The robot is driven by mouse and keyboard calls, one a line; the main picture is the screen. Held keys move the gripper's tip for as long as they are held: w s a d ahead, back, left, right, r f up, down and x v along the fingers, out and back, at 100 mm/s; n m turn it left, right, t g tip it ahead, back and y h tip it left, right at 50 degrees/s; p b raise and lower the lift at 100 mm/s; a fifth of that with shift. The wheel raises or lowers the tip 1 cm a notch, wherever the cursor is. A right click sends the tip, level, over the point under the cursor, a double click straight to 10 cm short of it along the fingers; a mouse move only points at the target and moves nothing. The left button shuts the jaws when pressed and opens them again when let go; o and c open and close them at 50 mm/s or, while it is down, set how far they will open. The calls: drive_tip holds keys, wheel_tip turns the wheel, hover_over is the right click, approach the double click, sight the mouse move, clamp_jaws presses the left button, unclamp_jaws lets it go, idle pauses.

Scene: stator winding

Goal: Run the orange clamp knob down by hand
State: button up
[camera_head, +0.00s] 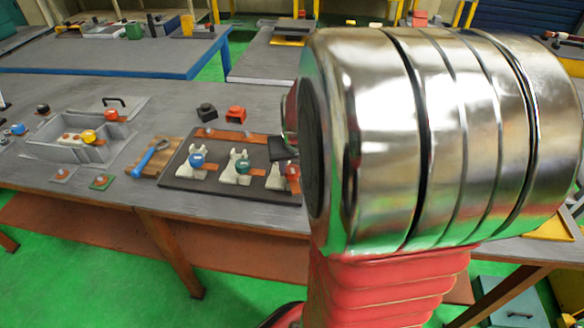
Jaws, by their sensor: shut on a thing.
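A dark fixture plate (215,190) on the grey bench carries white clamps in a row. One has a blue knob (197,160), the middle one a green knob (242,166). The third white clamp (275,181) is at the right end, partly hidden by my arm. My gripper (284,150) shows as a dark piece above this third clamp; most of it is behind my large silver wrist. It is shut on the orange clamp knob (293,171), of which only a small orange-red part shows at the edge of my arm. The contact between fingers and knob is hidden.
A blue-handled tool (150,156) lies on a wooden block left of the plate. A grey tray (70,150) with yellow and orange knobs stands further left. My arm blocks the right side.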

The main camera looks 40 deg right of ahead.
drive_tip(key=shift+w+r+m+g+h, duration=0.1)
drive_tip(key=shift+m+g+h, duration=0.2)
drive_tip(key=shift+m, duration=0.8)
drive_tip(key=shift+w+m+g+h, duration=0.15)
drive_tip(key=shift+m+h, duration=0.25)
drive_tip(key=shift+m, duration=0.7)
drive_tip(key=shift+m+g+h, duration=0.3)
drive_tip(key=shift+m+g, duration=0.45)
drive_tip(key=shift+m, duration=1.25)
drive_tip(key=m, duration=0.2)
drive_tip(key=m+g, duration=0.1)
drive_tip(key=shift+w+m+g, duration=0.15)
drive_tip(key=shift+m+g, duration=0.15)
drive_tip(key=shift+m, duration=0.1)
drive_tip(key=shift+w+m+g, duration=0.1)
drive_tip(key=shift+m+g, duration=0.6)
drive_tip(key=shift+m, duration=1.2)
drive_tip(key=o, duration=1.1)
drive_tip(key=shift+a, duration=0.1)
drive_tip(key=shift+c, duration=0.2)
drive_tip(key=v, duration=1.3)
drive_tip(key=shift+r, duration=0.35)
